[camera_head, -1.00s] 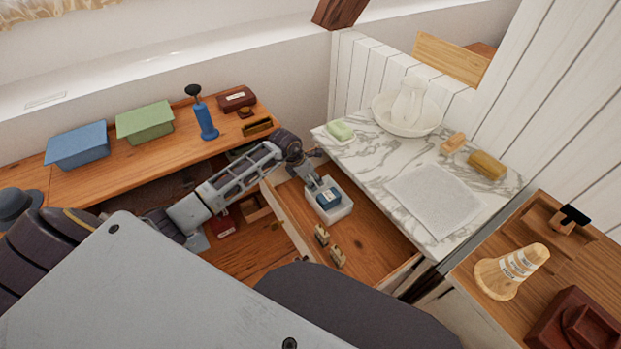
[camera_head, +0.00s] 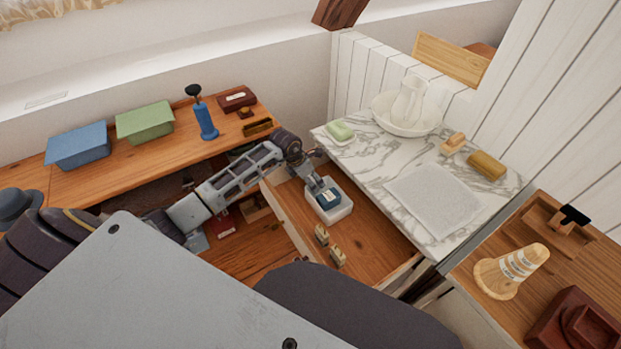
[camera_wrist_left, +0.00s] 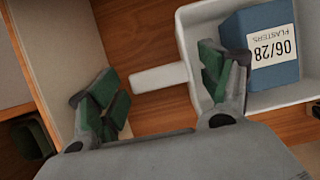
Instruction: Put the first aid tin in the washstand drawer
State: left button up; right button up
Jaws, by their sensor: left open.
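The first aid tin looks to be the white open tin (camera_head: 334,213) with a stub handle (camera_wrist_left: 158,78). It sits inside the open washstand drawer (camera_head: 375,232), on its wooden floor. A blue box (camera_wrist_left: 262,45) labelled "PLASTERS 06/28" lies in the tin. My left gripper (camera_wrist_left: 163,92) is open above the drawer. Its fingers stand apart on either side of the handle, not closed on it; the right finger overlaps the tin's edge in the left wrist view. In the head view, my left gripper partly hides the tin's back. My right gripper is not in view.
The marble washstand top (camera_head: 385,165) beside the drawer bears a basin with jug (camera_head: 408,105), green soap (camera_head: 340,130) and a cloth (camera_head: 433,198). A wooden shelf (camera_head: 165,148) with boxes stands left. The drawer floor right of the tin is clear.

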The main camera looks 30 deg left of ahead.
pick_arm(q)
jog(key=v, duration=1.2)
jog(key=shift+p, duration=0.45)
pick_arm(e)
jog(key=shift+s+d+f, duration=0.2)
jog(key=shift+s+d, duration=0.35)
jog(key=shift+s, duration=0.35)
